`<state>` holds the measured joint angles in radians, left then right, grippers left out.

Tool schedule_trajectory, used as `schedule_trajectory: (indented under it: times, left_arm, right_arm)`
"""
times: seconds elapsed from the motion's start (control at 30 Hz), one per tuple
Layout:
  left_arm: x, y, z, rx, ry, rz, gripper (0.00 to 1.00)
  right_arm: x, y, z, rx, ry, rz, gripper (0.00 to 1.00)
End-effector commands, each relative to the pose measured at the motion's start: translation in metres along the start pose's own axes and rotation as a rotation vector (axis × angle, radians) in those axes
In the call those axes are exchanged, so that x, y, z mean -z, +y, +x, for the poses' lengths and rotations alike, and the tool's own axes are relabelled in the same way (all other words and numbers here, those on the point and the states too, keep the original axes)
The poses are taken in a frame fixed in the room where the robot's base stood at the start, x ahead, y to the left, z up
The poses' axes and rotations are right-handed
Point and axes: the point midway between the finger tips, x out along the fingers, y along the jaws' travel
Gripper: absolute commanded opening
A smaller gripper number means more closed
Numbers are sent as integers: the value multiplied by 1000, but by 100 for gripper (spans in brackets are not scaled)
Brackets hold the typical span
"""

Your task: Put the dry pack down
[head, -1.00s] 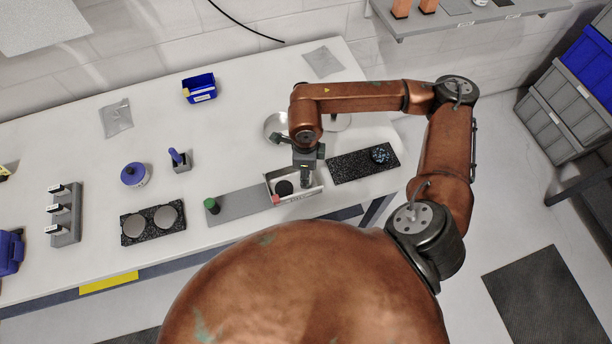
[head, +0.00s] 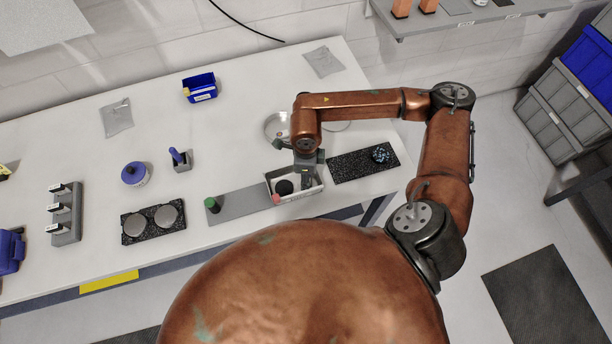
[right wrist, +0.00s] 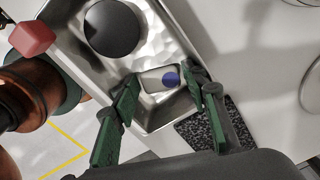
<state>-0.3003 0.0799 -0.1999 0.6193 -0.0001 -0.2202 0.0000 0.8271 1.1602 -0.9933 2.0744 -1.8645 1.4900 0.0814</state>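The dry pack (right wrist: 153,79) is a small silvery rectangle with a round blue spot, seen in the right wrist view. It sits between the green fingertips of my right gripper (right wrist: 162,78), which appear to meet its two opposite edges. The pack is over one end of a shiny metal tray (right wrist: 181,33); I cannot tell whether it touches the tray floor. In the head view my right gripper (head: 305,186) reaches down into the right part of the tray (head: 312,193), and the pack is not clear there. My left gripper is not in view.
A black disc (right wrist: 113,28) lies in the tray, with a red knob (right wrist: 32,38) at its edge. A speckled dark mat (head: 350,166) lies right of the tray, a grey mat (head: 242,204) and green-capped item (head: 212,205) left.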

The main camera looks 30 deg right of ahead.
Motion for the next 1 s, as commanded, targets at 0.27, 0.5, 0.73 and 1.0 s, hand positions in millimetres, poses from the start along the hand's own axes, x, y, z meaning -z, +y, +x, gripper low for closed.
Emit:
schedule_trajectory:
  times: [0.27,0.5,0.73,1.0]
  left_arm:
    - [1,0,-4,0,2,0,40]
    - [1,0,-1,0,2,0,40]
    - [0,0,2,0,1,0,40]
    - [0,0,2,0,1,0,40]
  right_arm:
    - [0,0,-7,2,-1,0,41]
    - [-1,-1,-51,5,-3,0,41]
    - [-1,-1,-97,3,-3,0,41]
    - [0,0,-122,1,-1,-1,41]
